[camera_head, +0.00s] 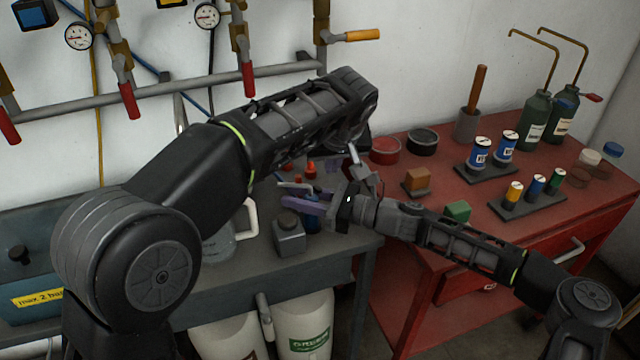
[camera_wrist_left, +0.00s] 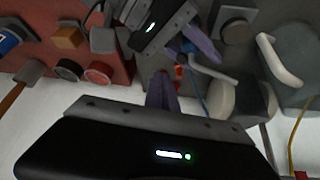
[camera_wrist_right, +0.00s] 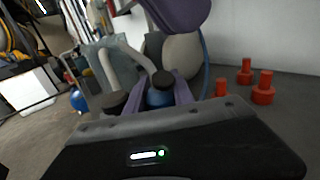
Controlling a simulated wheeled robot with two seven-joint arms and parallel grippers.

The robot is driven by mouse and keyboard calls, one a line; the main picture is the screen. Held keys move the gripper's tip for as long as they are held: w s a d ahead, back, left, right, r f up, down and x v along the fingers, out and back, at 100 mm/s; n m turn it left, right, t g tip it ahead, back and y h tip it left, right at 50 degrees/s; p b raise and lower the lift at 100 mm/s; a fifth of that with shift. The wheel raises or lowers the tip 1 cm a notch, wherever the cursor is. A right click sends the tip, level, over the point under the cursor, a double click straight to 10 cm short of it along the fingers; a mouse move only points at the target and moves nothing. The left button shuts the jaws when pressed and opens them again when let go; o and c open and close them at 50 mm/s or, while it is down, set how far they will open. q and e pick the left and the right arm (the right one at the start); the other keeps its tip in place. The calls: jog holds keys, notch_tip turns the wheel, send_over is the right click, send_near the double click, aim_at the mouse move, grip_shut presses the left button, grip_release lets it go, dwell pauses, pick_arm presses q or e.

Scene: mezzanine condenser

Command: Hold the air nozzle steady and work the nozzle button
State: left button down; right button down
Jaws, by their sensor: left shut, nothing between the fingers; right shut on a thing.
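The air nozzle has a blue body (camera_head: 313,225) and a pale grey spout that also shows in the right wrist view (camera_wrist_right: 135,50). My right gripper (camera_head: 303,202) is shut on it, purple fingers either side of the blue body (camera_wrist_right: 160,97) below its dark top. My left gripper (camera_wrist_left: 162,88) is shut and empty. Its purple fingers show at the top of the right wrist view (camera_wrist_right: 180,15), above and apart from the nozzle. In the head view they are mostly hidden behind the arms. The nozzle button cannot be made out clearly.
A grey box with a dark knob (camera_head: 290,235) stands close beside the nozzle. A jug with a pale handle (camera_head: 249,217) is left of it. Several red pegs (camera_wrist_right: 263,90) stand behind. The red bench (camera_head: 400,300) at right holds cups, bottles and blocks.

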pick_arm(q)
jog(key=shift+w+d+r, duration=0.1)
jog(key=shift+d+r, duration=0.35)
jog(key=shift+r, duration=0.3)
jog(key=shift+w+d+r, duration=0.1)
jog(key=shift+d+r, duration=0.3)
jog(key=shift+r, duration=0.35)
dwell(1.4)
jog(key=r, duration=0.1)
jog(key=d+r, duration=0.1)
jog(key=r, duration=0.1)
jog(key=shift+w+d+r, duration=0.15)
jog(key=shift+w+d, duration=0.15)
jog(key=shift+d, duration=0.1)
jog(key=s+a+f, duration=0.1)
jog(key=a+f, duration=0.3)
jog(key=f, duration=0.3)
jog(key=shift+f, duration=0.3)
jog(key=shift+s+a+f, duration=0.1)
jog(key=shift+s+a, duration=0.05)
dwell(2.0)
